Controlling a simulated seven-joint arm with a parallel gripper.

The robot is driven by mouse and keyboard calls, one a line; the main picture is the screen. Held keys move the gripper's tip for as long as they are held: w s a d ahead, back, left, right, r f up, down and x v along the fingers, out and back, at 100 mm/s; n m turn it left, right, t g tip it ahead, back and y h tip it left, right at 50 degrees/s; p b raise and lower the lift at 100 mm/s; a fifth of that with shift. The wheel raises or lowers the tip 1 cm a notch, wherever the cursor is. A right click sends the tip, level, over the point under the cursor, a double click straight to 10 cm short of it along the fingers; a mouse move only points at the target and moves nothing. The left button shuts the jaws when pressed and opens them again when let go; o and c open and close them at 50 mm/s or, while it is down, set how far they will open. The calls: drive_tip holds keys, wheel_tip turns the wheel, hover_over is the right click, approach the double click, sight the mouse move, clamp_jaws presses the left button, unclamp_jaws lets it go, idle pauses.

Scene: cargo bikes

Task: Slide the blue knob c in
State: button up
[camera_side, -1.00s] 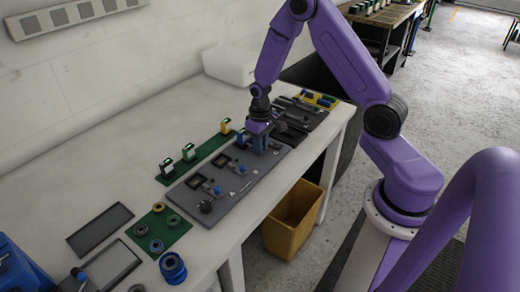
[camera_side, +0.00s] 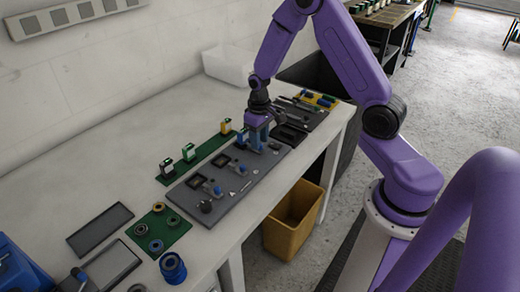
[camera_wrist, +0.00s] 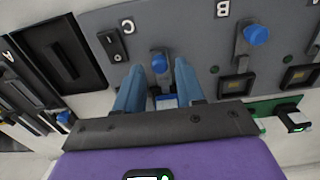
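The blue knob c (camera_wrist: 159,63) sits on a grey slider on the grey panel (camera_wrist: 190,35), near the letter C. In the wrist view it shows between the tips of my gripper (camera_wrist: 159,72), with a gap to each finger. The two blue fingers are apart, so my gripper is open. In the side view my gripper (camera_side: 258,140) is low over the far end of the grey panel (camera_side: 222,198). Contact with the knob cannot be made out. A small blue and white block (camera_wrist: 167,102) shows farther down between the fingers.
Another blue knob (camera_wrist: 256,35) is by the letter B. A rocker switch (camera_wrist: 112,45) is close beside the left finger. A green strip (camera_side: 200,160) with upright blocks runs behind the panel. A yellow bin (camera_side: 293,218) stands below the table.

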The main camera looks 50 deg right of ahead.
drive_tip(key=shift+r, duration=1.1)
drive_tip(key=s+r, duration=0.3)
drive_tip(key=s, duration=0.3)
drive_tip(key=s+a+r+n, duration=0.7)
drive_tip(key=s+a+r, duration=0.15)
drive_tip(key=a, duration=0.35)
drive_tip(key=s+a+r+n, duration=0.1)
drive_tip(key=s+n, duration=0.1)
drive_tip(key=s, duration=0.5)
drive_tip(key=s+r+n, duration=0.2)
drive_tip(key=s+n, duration=0.1)
drive_tip(key=s, duration=0.3)
drive_tip(key=shift+s+a+r+n, duration=0.3)
drive_tip(key=shift+s+a, duration=0.05)
drive_tip(key=shift+a, duration=0.05)
idle(3.4)
